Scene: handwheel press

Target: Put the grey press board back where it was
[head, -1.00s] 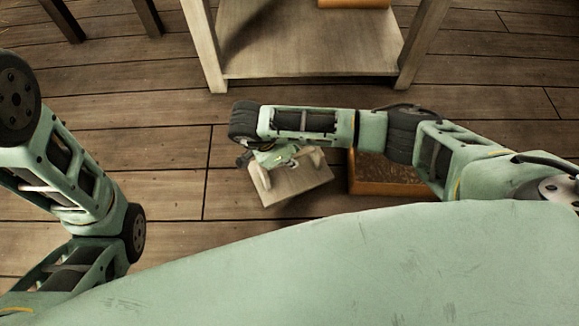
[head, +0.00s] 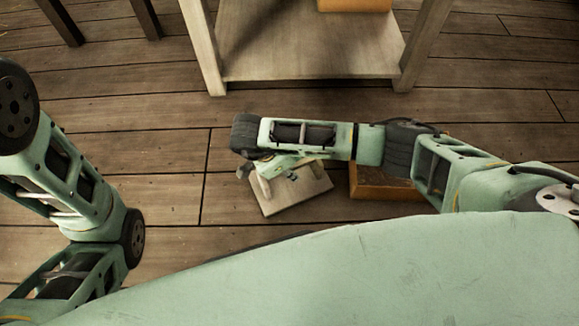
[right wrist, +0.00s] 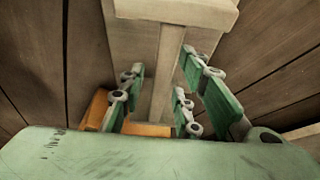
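The press board, a pale grey board (head: 301,190) with raised upright pieces, is below my right gripper, left of the orange box in the head view. It appears to be on or close to the floor; its underside is hidden. My right gripper (head: 282,172) is over its handle. In the right wrist view my right gripper (right wrist: 163,72) has its green fingers apart on both sides of the pale handle bar (right wrist: 168,65), with a visible gap on the left. My left arm shows at the left of the head view, but its gripper is out of view.
An orange box (head: 380,185) stands just right of the board, partly under my right arm. A pale wooden stand with a low shelf (head: 310,62) is behind, with another orange box (head: 354,5) on it. The plank floor (head: 160,170) to the left is clear.

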